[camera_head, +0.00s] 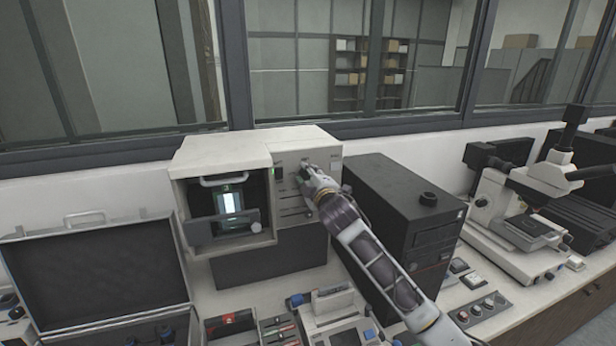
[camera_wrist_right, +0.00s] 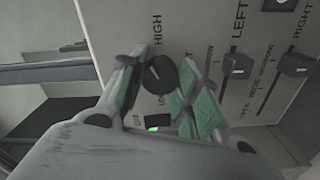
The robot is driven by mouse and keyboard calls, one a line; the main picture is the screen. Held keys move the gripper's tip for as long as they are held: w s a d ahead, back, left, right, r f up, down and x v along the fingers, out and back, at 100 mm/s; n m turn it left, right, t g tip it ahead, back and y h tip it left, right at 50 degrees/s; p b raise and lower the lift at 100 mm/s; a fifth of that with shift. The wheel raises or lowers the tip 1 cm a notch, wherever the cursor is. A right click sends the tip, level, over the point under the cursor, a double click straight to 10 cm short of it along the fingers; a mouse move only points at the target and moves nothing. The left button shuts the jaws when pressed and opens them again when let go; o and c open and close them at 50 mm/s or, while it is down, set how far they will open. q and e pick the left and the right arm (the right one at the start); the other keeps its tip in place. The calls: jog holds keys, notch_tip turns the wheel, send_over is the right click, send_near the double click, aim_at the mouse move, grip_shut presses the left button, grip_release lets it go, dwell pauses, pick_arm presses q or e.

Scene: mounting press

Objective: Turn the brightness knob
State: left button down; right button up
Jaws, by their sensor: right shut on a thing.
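The brightness knob (camera_wrist_right: 160,73) is a round dark dial with a pale pointer line, on the pale control panel (camera_wrist_right: 110,22) between the words HIGH and LOW. My right gripper (camera_wrist_right: 160,66) has its green-padded fingers on both sides of the knob and is shut on it. In the head view, my right gripper (camera_head: 307,172) reaches the panel on the right of the white machine (camera_head: 222,150) and mostly hides the knob. The machine's window shows a bright lit strip (camera_head: 230,202). My left gripper is not in view.
A green-lit switch (camera_wrist_right: 157,126) and black sliders (camera_wrist_right: 238,65) sit close to the knob. A black computer case (camera_head: 405,205) stands right of the machine, close to my right arm. A microscope (camera_head: 520,200) is farther right. An open case (camera_head: 95,265) lies at left.

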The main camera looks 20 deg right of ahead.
jog(key=shift+m, duration=1.6)
jog(key=o, duration=1.1)
jog(key=shift+c, duration=0.2)
jog(key=s, duration=1.2)
jog(key=shift+d, duration=0.2)
jog(key=shift+f, duration=0.1)
